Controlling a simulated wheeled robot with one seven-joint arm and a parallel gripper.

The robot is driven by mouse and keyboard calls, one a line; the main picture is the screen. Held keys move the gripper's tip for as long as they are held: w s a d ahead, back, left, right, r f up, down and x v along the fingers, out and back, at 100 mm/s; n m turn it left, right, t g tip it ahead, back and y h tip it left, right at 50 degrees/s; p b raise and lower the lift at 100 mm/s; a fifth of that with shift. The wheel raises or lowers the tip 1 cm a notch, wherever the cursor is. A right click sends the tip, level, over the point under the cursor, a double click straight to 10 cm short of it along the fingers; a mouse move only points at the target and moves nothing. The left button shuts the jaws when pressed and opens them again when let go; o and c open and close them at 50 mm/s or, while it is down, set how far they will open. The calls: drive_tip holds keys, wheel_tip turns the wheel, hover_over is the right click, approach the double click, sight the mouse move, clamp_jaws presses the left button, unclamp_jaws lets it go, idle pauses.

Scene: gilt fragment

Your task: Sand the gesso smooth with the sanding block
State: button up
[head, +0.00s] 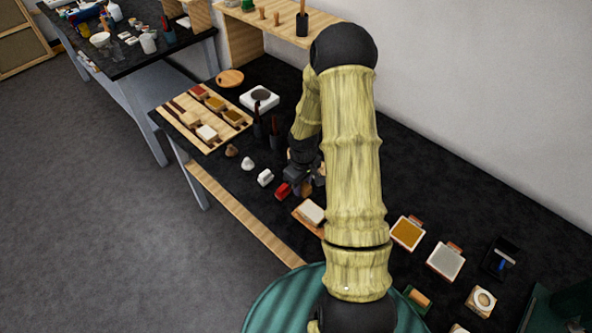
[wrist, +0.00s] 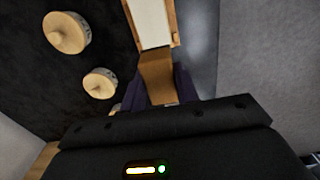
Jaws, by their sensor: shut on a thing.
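My gripper (wrist: 159,88) is shut on a tan-brown block, which I take to be the sanding block (wrist: 157,70). It sits between the purple fingers. The white gesso panel (wrist: 150,20) lies just beyond the block, in a wooden frame or tray. Block and frame overlap in the wrist view, so I cannot tell whether they touch. In the head view the white panel (head: 311,213) lies on a wooden board near the table's front edge, partly behind my arm. My gripper (head: 303,184) is up and left of it there; its fingertips and the block are hard to make out.
A red piece (head: 283,190) and a white piece (head: 265,177) lie near the front edge. Dark cups (head: 276,138) stand behind them. A wooden tray (head: 176,117) of coloured blocks is farther left. An ochre panel (head: 407,233) and a grey panel (head: 446,261) lie right.

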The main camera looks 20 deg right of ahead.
drive_tip(key=shift+w+r, duration=0.15)
drive_tip(key=shift+w, duration=0.1)
drive_tip(key=shift+s, duration=0.15)
